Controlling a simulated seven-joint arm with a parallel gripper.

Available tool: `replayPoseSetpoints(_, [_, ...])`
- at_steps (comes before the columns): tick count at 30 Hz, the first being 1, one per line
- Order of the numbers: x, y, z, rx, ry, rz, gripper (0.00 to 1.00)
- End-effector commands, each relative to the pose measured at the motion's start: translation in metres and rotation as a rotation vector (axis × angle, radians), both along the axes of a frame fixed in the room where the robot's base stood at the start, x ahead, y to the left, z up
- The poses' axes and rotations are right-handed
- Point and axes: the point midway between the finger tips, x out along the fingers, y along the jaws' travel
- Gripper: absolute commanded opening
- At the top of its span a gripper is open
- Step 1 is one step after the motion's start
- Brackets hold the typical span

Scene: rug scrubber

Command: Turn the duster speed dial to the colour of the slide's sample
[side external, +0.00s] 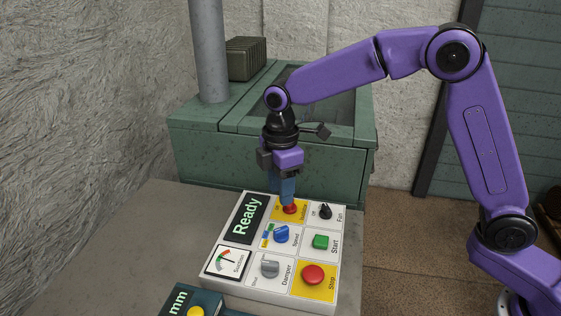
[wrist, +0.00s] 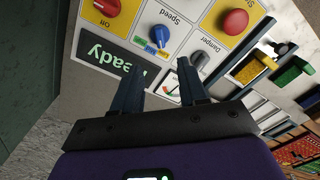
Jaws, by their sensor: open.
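The speed dial is a blue knob (side external: 281,234) near the middle of a white control panel (side external: 247,279), with small coloured patches beside it. It also shows in the wrist view (wrist: 159,34), with blue, yellow and green patches along its lower edge. I cannot tell which patch it points at. My gripper (side external: 288,202) points down over the panel, overlapping the red knob in the side view. In the wrist view my gripper's fingers (wrist: 158,66) are apart and empty, short of the speed dial. A yellow block (wrist: 257,66) and a green block (wrist: 292,76) lie to the right; which is the slide's sample is unclear.
Around the dial are a red knob (wrist: 107,7), a grey damper knob (side external: 270,268), a black fan knob (side external: 325,212), a green start button (side external: 320,242) and a red stop button (side external: 313,274). A dark unit with a yellow button (side external: 196,311) stands in front. A green tank stands behind.

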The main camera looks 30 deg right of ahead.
Motion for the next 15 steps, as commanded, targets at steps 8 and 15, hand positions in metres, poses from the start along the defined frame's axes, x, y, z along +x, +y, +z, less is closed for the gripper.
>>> replayPoseSetpoints(8, [0.000, 0.001, 0.048, 0.002, -0.003, 0.001, 0.43])
replayPoseSetpoints(15, [0.000, 0.000, 0.062, 0.000, 0.000, 0.001, 0.43])
